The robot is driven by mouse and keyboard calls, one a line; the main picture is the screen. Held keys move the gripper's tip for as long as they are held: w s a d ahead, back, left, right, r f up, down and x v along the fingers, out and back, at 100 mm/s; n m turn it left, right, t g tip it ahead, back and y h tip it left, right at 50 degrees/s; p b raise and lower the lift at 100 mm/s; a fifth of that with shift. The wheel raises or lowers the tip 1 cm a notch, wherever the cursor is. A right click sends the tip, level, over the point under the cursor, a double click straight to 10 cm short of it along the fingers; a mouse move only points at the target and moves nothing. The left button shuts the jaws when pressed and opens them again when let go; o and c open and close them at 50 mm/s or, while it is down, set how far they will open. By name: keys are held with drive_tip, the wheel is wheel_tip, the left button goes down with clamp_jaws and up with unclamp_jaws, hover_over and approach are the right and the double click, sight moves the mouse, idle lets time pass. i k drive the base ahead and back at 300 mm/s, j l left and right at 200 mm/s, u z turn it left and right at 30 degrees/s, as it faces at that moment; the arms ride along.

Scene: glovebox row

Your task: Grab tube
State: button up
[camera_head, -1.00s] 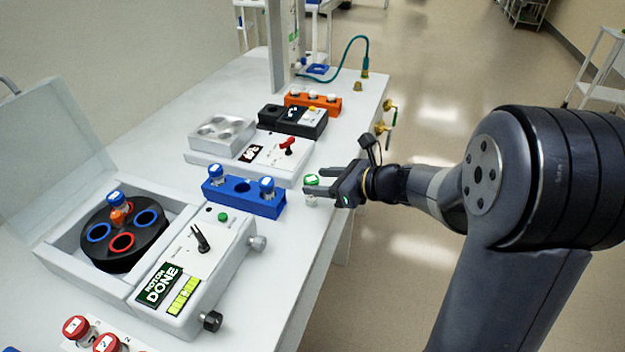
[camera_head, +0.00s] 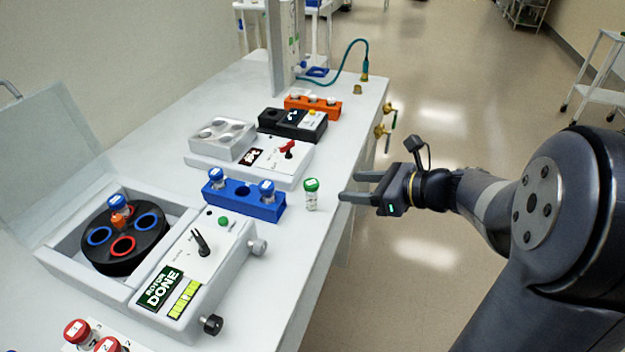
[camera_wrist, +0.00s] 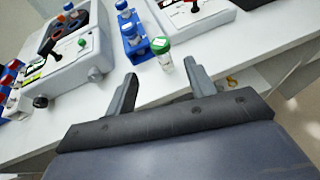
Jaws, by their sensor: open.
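A green-capped tube (camera_head: 311,194) stands upright on the white bench, just right of the blue rack. It also shows in the wrist view (camera_wrist: 163,56), beyond and between my fingertips. My gripper (camera_head: 348,187) is open and empty, to the right of the tube and apart from it, near the bench's edge. Its two fingers also show in the wrist view (camera_wrist: 160,72). Two blue-capped tubes (camera_head: 266,190) stand in the blue rack (camera_head: 240,203). Another blue-capped tube (camera_head: 118,205) sits in the centrifuge rotor (camera_head: 104,253).
The centrifuge (camera_head: 196,262) has its lid open and its display reads DONE. A white device with a red switch (camera_head: 270,160), a black device (camera_head: 292,124) and an orange rack (camera_head: 312,107) stand farther back. Red-capped tubes (camera_head: 77,332) are at the front left.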

sight(116, 202)
drive_tip(key=u, duration=1.7)
